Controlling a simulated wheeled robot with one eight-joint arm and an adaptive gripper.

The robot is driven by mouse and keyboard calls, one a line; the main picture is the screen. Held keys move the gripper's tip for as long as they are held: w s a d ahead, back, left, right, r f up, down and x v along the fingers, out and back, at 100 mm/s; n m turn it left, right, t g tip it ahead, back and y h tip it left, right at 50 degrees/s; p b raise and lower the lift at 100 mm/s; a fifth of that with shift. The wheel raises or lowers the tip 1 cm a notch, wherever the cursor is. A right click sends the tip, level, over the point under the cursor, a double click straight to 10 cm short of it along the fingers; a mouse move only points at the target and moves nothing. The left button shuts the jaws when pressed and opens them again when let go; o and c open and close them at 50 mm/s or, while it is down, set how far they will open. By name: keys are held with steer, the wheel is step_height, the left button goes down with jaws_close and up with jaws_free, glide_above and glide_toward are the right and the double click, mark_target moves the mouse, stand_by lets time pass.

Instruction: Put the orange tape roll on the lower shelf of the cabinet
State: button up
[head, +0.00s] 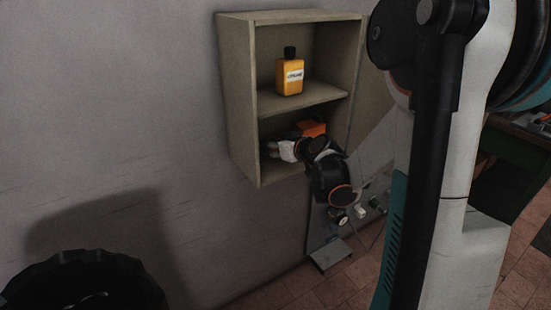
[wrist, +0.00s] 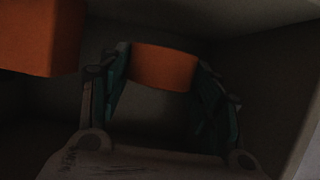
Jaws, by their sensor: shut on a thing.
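My gripper (head: 273,149) reaches into the lower compartment of the wall cabinet (head: 237,100), under its middle shelf board. In the wrist view its two fingers are shut on the orange tape roll (wrist: 165,67), one finger on each side. The roll's curved orange side faces the camera. I cannot make out the roll in the head view. The cabinet's lower shelf (head: 275,170) shows at its front edge. Whether the roll touches the shelf is too dark to tell.
An orange box (head: 311,128) stands in the same compartment, beside my gripper; it also shows at upper left in the wrist view (wrist: 38,35). A yellow bottle (head: 289,78) with a black cap stands on the upper shelf. The cabinet's side walls and middle board (head: 300,98) bound the space.

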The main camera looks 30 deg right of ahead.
mark_target(276, 164)
step_height(276, 164, down, 4)
steer(key=shift+w+b, duration=0.1)
steer(key=shift+b, duration=0.95)
steer(key=shift+w+f, duration=0.1)
steer(key=o, duration=1.1)
steer(key=shift+c, duration=0.2)
steer(key=shift+s+r, duration=0.3)
steer(key=p+v, duration=0.3)
steer(key=v, duration=0.8)
steer(key=shift+s, duration=0.15)
